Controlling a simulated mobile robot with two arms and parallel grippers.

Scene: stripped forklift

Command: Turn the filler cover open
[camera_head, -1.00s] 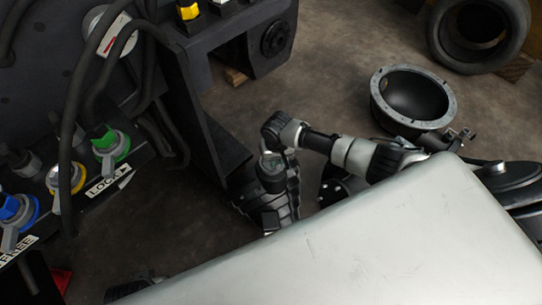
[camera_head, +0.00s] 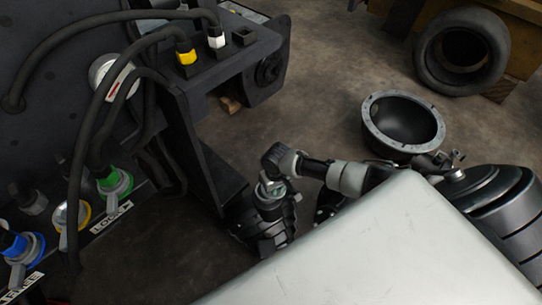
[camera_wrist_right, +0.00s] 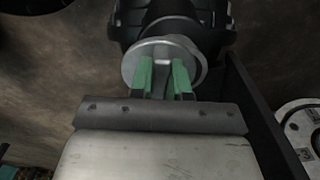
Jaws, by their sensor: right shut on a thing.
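A round pale metal filler cover (camera_wrist_right: 190,48) with a raised grip shows at the top of the right wrist view, against a dark rounded body. My right gripper (camera_wrist_right: 162,68) has its two green fingers closed on that grip, one on each side. In the head view my right arm reaches in from the right, and the right gripper (camera_head: 271,188) is small beside a dark ribbed body. The cover's grip is mostly hidden there. I cannot tell how far the cover is turned. My left gripper is not in view.
A dark upright plate (camera_head: 205,150) stands close to the gripper. Hoses and blue, yellow and green (camera_head: 115,182) valve handles are at the left. A large pale panel (camera_head: 400,250) fills the lower right. A black bowl (camera_head: 402,125) and a tyre (camera_head: 462,50) lie behind.

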